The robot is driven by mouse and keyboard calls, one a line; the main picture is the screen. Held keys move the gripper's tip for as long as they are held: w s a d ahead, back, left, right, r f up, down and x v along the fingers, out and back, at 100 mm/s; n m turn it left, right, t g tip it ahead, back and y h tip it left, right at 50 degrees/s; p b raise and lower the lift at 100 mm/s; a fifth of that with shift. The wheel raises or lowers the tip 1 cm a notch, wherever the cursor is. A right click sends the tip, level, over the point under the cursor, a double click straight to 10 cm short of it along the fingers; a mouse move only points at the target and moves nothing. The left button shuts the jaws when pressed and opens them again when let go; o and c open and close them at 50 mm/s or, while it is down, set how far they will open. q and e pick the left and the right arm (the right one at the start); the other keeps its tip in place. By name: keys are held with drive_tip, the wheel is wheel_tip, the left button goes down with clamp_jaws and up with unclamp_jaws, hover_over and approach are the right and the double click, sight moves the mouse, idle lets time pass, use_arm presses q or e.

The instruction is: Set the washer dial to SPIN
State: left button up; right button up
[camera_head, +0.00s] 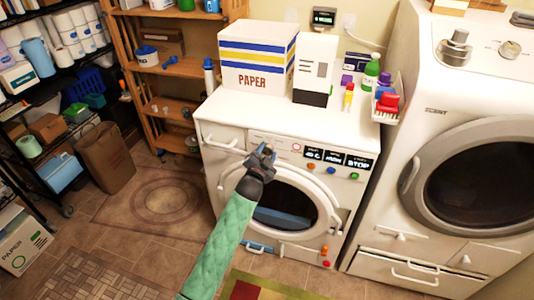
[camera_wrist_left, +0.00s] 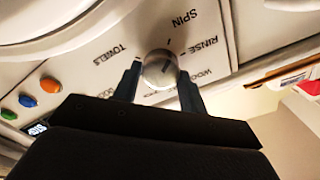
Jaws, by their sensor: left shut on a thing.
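The white front-loading washer (camera_head: 350,190) stands in the middle of the head view. Its small round silver dial (camera_wrist_left: 159,72) shows in the left wrist view, ringed by printed words. SPIN (camera_wrist_left: 184,18) and RINSE (camera_wrist_left: 203,47) are above and to the right of the dial, and TOWELS is to the left. My left gripper (camera_head: 262,152) is at the washer's control panel and hides the dial in the head view. Its fingers (camera_wrist_left: 159,88) are shut on the dial, one on each side. I cannot tell for sure which word the dial points to. My right gripper is not in view.
A PAPER box (camera_head: 257,57) and a white-and-black carton (camera_head: 314,68) stand on the washer top, with bottles at its right end. Coloured buttons (camera_head: 331,170) and lit displays are right of my gripper. A second machine (camera_head: 465,170) stands close on the right.

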use_arm(q)
drive_tip(key=shift+n, duration=0.6)
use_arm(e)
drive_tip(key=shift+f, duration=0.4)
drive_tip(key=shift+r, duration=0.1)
use_arm(q)
drive_tip(key=o, duration=1)
drive_tip(key=shift+c, duration=0.2)
drive_tip(key=shift+s+a+f, duration=0.1)
drive_tip(key=shift+s, duration=0.15)
drive_tip(key=b+v, duration=0.2)
drive_tip(key=v, duration=0.5)
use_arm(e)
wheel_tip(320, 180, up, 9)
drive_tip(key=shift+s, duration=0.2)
